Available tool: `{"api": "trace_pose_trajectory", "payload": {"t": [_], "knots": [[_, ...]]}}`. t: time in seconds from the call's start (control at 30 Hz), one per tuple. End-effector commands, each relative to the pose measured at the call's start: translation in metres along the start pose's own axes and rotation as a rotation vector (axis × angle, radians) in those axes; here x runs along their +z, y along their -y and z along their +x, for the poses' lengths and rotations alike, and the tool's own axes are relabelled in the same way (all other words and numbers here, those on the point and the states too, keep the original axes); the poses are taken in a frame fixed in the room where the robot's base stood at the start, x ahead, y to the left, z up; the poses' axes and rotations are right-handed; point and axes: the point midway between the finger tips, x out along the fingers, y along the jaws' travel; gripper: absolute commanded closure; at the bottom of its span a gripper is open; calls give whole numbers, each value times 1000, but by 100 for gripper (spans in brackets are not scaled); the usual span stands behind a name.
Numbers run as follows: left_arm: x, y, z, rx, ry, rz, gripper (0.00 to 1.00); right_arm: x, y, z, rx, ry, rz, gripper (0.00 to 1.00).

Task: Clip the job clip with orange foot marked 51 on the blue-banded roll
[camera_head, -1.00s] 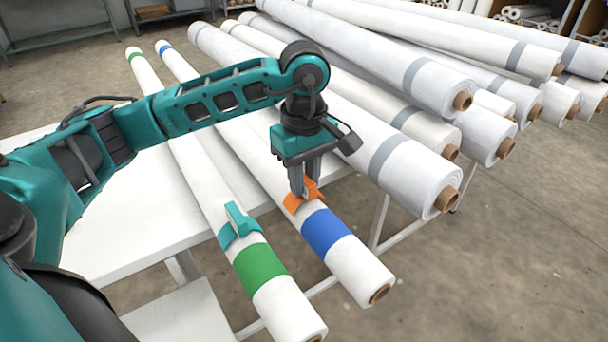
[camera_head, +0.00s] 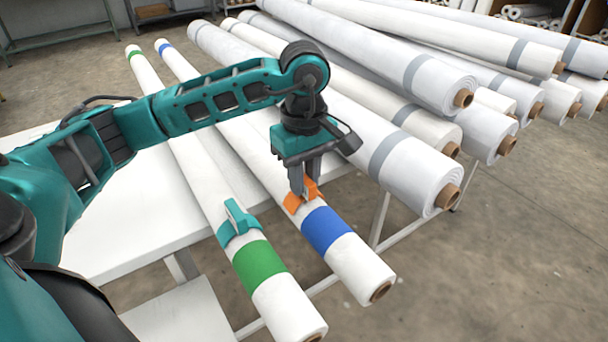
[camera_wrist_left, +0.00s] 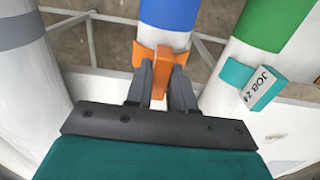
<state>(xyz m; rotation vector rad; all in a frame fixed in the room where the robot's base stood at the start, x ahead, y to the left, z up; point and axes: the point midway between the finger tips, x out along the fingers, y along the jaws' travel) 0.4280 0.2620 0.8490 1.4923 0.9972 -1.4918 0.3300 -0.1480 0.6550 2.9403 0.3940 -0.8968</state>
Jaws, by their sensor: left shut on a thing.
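The orange job clip (camera_head: 303,196) sits on the blue-banded roll (camera_head: 358,270), just behind its blue band (camera_head: 326,231). My left gripper (camera_head: 298,190) is above the roll with its fingers shut on the clip's upright tab. In the left wrist view the orange clip (camera_wrist_left: 158,66) shows between the two grey fingers (camera_wrist_left: 160,84), its foot against the white roll next to the blue band. Its marking cannot be read. My right gripper is in neither view.
A teal clip (camera_head: 238,222) sits on the green-banded roll (camera_head: 285,305) to the left; in the left wrist view its label (camera_wrist_left: 260,88) reads JOB 24. Larger grey-banded rolls (camera_head: 410,165) are piled to the right. A white table (camera_head: 110,225) lies under the rolls.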

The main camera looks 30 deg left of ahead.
Motion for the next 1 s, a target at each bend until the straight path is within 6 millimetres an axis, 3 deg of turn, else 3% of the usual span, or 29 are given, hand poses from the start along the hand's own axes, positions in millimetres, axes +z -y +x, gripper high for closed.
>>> {"api": "trace_pose_trajectory", "payload": {"t": [0.03,0.07,0.33,0.5,0.8,1.0], "knots": [[0,0,0,0,0,0,100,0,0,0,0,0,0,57],[0,0,0,0,0,0,74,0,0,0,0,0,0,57],[0,0,0,0,0,0,48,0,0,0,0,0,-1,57],[0,0,0,0,0,0,47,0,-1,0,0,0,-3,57],[0,0,0,0,0,0,22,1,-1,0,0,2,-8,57],[0,0,0,0,0,0,22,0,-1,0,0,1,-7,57]]}}
